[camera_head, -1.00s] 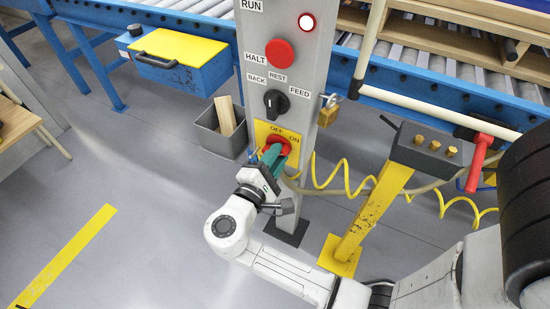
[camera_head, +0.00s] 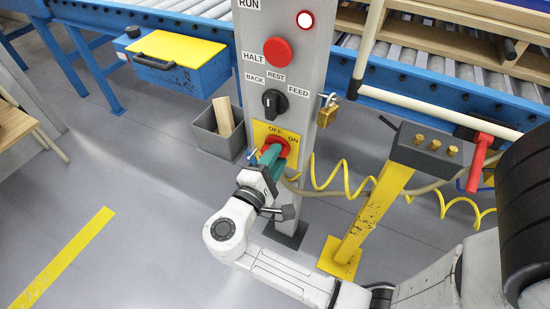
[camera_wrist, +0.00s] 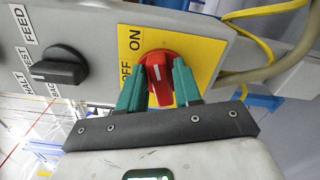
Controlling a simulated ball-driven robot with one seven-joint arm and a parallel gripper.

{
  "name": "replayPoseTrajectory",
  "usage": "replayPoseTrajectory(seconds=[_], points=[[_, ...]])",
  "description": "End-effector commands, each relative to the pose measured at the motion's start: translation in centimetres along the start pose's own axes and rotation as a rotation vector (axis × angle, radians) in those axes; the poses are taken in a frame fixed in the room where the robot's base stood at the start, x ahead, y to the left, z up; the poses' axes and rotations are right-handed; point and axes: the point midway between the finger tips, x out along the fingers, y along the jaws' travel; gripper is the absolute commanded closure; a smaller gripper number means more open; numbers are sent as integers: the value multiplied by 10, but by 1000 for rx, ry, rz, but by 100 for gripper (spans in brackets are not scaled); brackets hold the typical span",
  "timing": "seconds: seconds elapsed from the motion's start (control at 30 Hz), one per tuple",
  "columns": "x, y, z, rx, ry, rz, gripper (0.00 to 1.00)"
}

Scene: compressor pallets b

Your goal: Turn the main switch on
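The main switch is a red rotary knob (camera_wrist: 160,70) on a yellow plate (camera_wrist: 198,58) marked OFF and ON. In the wrist view, a short white mark shows on its red handle; I cannot tell surely which word it points at. In the head view the red knob (camera_head: 283,143) sits low on the grey post, partly covered by my gripper. My gripper (camera_wrist: 159,78) has its two green fingers on either side of the red handle, apparently closed against it.
Above the plate are a black selector (camera_head: 274,102), a red HALT button (camera_head: 278,52) and a lit lamp (camera_head: 305,21). A brass padlock (camera_head: 327,112) hangs at the post's right. A yellow stand (camera_head: 372,215) with a coiled yellow hose is close right. A grey bin (camera_head: 215,140) stands left.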

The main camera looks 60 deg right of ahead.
Motion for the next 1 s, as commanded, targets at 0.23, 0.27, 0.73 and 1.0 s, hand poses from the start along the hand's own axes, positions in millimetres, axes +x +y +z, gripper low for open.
replayPoseTrajectory(seconds=[0.23,0.27,0.73,1.0], points=[[0,1,0,0,0,1,51],[0,1,0,0,0,1,51],[-48,1,-1,0,5,3,51],[-94,1,-1,1,3,2,51]])
